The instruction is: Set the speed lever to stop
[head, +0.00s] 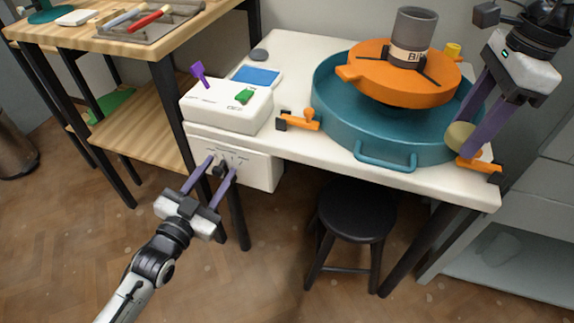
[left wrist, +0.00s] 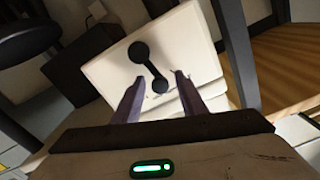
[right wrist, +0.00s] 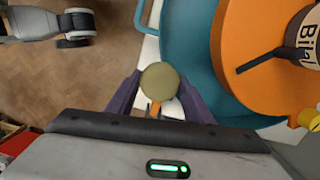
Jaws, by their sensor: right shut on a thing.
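A black lever (head: 220,169) sits on the front of a white control box (head: 262,172) under the left end of the white table. In the left wrist view the lever (left wrist: 149,68) has a round hub and a round end joined by an arm. My left gripper (head: 222,163) is open in front of the box; its fingertips (left wrist: 158,76) are on either side of the lever's lower end. Contact cannot be told. The small panel labels are unreadable. My right gripper (head: 461,146) is shut on a round olive thing (right wrist: 160,80) beside the blue basin.
A blue basin (head: 345,126) holds an orange disc (head: 370,80) with a grey cylinder (head: 414,35). A white box (head: 226,112) with a purple lever and green knob stands on the table. A black stool (head: 356,210) is below. Orange clamps grip the table edge.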

